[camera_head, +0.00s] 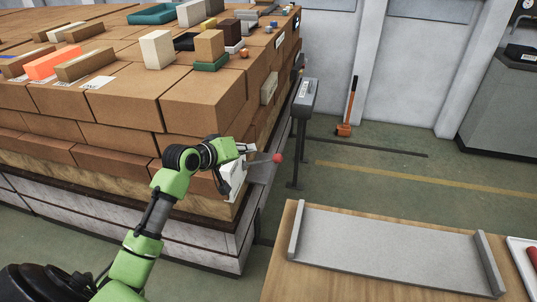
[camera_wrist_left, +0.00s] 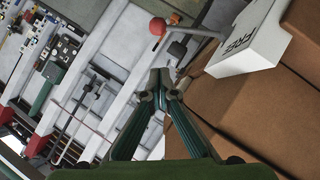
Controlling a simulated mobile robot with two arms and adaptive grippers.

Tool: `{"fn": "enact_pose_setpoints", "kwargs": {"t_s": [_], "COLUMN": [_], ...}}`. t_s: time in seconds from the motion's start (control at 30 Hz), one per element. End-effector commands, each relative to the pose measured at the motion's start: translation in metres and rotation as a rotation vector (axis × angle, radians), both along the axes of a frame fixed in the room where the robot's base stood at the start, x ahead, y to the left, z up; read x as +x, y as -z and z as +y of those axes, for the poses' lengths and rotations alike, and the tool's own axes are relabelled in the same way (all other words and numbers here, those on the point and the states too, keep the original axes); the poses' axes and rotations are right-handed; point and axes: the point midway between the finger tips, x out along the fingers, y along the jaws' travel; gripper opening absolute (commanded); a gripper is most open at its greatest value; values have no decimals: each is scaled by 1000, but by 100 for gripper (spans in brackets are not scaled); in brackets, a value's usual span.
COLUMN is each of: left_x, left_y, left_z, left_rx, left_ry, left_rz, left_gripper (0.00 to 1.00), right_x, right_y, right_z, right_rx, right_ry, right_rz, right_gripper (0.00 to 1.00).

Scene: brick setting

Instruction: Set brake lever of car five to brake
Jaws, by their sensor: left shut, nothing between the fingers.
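The brake lever is a thin rod ending in a red ball knob (camera_head: 278,158), which sticks out from the corner of the brick-laden car (camera_head: 120,219). A white block (camera_head: 236,178) sits at the lever's base. In the left wrist view this block (camera_wrist_left: 247,42) carries the letters "FREE", and the red knob (camera_wrist_left: 157,27) stands beyond my fingertips. My left gripper (camera_head: 249,148) is shut and empty, close to the lever beside the car's corner. Its closed fingers (camera_wrist_left: 164,78) point toward the rod; I cannot tell whether they touch it. No car number is readable. My right gripper is out of view.
Stacked brown bricks (camera_head: 100,135) with several small coloured blocks on top fill the left. A grey post-mounted box (camera_head: 304,98) stands behind the lever. A wooden table with a grey tray (camera_head: 390,245) is at lower right. Green floor lies between.

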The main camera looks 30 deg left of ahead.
Motion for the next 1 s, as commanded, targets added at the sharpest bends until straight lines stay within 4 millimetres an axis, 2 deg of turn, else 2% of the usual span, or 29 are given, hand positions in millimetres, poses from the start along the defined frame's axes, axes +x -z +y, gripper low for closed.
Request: {"fn": "enact_pose_setpoints", "kwargs": {"t_s": [0.13, 0.37, 0.6, 1.0], "left_x": [28, 63, 71, 74], "left_y": [13, 31, 57, 63], "left_z": [-3, -9, -25, -28], "left_rx": [-4, -3, -1, 0], "left_ry": [-2, 0, 0, -1], "left_rz": [-1, 1, 1, -1], "left_gripper": [0, 0, 0, 0], "right_x": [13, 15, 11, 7], "right_y": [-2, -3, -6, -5], "right_z": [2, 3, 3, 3], "right_rx": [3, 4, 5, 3], "right_ry": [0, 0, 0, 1], "right_rz": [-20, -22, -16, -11], "right_gripper": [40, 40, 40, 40]}}
